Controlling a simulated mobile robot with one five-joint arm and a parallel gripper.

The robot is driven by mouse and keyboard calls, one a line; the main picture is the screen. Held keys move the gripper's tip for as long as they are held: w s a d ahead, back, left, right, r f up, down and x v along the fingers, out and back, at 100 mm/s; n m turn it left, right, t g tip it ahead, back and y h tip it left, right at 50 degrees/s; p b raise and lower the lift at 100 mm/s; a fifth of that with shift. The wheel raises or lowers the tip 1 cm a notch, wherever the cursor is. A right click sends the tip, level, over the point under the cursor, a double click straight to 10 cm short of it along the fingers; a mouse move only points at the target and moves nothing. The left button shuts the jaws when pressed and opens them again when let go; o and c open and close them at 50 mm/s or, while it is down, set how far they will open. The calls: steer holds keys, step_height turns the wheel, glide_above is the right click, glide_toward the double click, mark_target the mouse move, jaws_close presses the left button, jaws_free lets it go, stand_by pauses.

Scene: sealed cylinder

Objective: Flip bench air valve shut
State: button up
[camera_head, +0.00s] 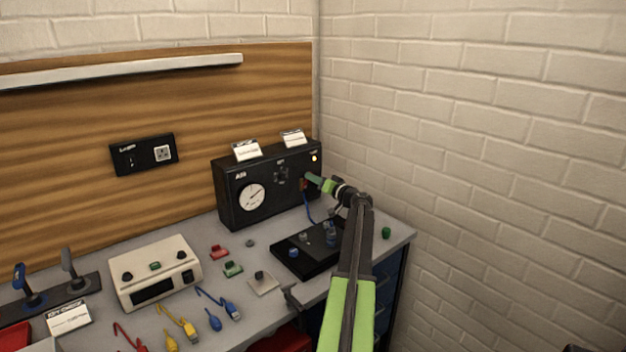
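A black box labelled "AIR" (232,200) stands at the back right of the bench, with a round white gauge (251,197) on its front. My arm reaches in from the lower right, and my gripper (316,181) is at the right part of the box's front. A small reddish part (304,185) shows beside the fingertips; I cannot tell whether they touch it or whether it is the valve's handle. The finger gap is too small to make out. A blue hose (308,209) hangs below it.
A black plate with knobs (293,262) lies below the box, close to my arm. A cream meter box (155,273), coloured leads (220,303) and small clips (233,269) lie on the grey bench (200,330). A brick wall (500,150) bounds the right side.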

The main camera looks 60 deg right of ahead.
steer(key=shift+w+d, duration=0.2)
steer(key=shift+w, duration=0.4)
jaws_close()
